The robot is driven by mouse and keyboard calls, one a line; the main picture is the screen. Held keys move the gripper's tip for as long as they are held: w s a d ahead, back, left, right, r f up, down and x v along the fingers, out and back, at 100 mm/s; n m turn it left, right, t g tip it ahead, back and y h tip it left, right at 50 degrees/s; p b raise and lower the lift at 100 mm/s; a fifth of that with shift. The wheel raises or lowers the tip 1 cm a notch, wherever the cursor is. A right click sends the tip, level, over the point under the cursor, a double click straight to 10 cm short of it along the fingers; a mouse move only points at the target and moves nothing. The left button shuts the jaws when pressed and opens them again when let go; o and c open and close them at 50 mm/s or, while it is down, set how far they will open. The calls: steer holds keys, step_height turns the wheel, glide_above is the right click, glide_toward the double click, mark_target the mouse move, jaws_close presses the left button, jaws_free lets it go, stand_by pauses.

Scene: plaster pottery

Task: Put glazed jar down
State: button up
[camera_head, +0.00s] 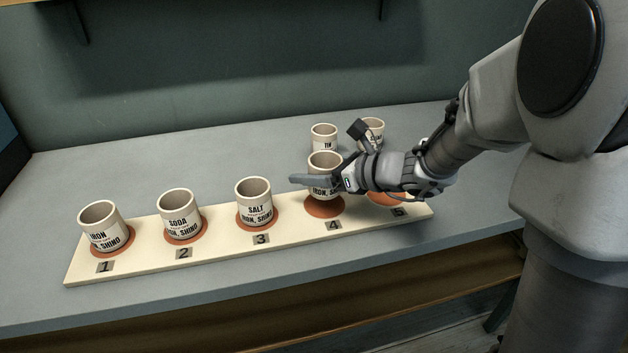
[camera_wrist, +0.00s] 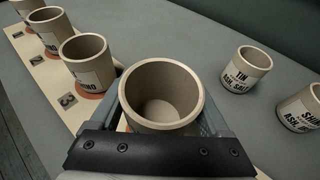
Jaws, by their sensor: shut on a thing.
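My gripper (camera_head: 318,181) is shut on a glazed jar (camera_head: 325,161), a beige cup with a label partly hidden by a finger; "IRON, SHINO" seems readable on it. The jar is upright, above or at the orange disc (camera_head: 324,208) marked 4 on the cream board (camera_head: 209,245). I cannot tell whether its base touches the disc. In the wrist view the held jar (camera_wrist: 160,92) sits between the fingers, open end up and empty inside. Similar jars stand on the other discs: 1 (camera_head: 103,228), 2 (camera_head: 180,216) and 3 (camera_head: 255,202).
A jar labelled TIN (camera_head: 323,138) stands on the grey table (camera_head: 150,160) behind the held jar. Another jar (camera_head: 371,131) stands beside it, partly behind my wrist. Disc 5 (camera_head: 385,199) is bare where visible. The table's back left is clear.

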steer(key=shift+f+b, duration=0.55)
steer(key=shift+f, duration=1.1)
steer(key=shift+f, duration=0.25)
steer(key=o, duration=1.3)
steer(key=shift+o, duration=0.2)
steer(key=shift+r, duration=0.1)
steer(key=shift+r, duration=0.1)
